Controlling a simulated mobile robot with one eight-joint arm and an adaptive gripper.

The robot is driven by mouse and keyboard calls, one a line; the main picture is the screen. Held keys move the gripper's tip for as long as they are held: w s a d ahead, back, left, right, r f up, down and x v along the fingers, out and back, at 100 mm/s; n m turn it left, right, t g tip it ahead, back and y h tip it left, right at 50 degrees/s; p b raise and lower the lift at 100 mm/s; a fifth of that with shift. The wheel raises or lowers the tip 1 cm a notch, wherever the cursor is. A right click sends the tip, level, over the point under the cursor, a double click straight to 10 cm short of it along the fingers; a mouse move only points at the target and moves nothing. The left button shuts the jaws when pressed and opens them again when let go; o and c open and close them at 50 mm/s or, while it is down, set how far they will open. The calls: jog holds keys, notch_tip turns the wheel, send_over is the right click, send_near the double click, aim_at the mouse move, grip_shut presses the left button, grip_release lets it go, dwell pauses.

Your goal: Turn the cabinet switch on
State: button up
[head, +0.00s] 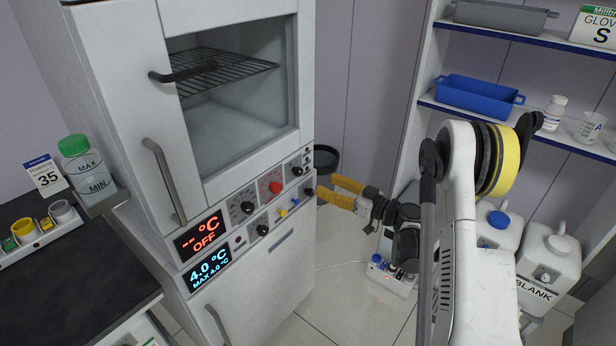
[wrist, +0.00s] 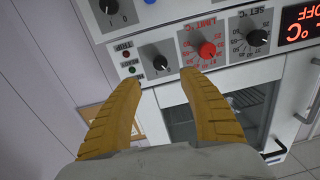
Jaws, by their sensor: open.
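The white cabinet (head: 285,262) stands left of centre in the head view, with two rows of controls. In the wrist view, which shows the panel upside down, a small black rotary switch (wrist: 160,63) lies just beyond the fingertips, roughly between them. This switch is at the right end of the upper row in the head view (head: 297,170). The upper display (head: 203,238) reads OFF in red. Another black switch (wrist: 109,6) marked 0 and 1 is at the wrist view's top edge. My gripper (head: 326,187) is open and empty at the cabinet's right side; its yellow fingers also show in the wrist view (wrist: 160,83).
A red knob (wrist: 207,50) and a black dial (wrist: 257,38) sit beside the switch. A lower display (head: 209,268) reads 4.0 °C. Shelves with a blue tray (head: 475,94) stand at the right. White canisters (head: 546,265) stand below them. Open floor lies before the cabinet.

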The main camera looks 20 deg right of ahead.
aim_at(301, 173)
jog(key=b+x, duration=0.3)
jog(key=x, duration=0.6)
jog(key=shift+w+a+f, duration=0.15)
jog(key=shift+w+a, duration=0.1)
jog(key=shift+a, duration=0.05)
jog(key=shift+w+a, duration=0.35)
jog(key=shift+w, duration=0.1)
grip_shut()
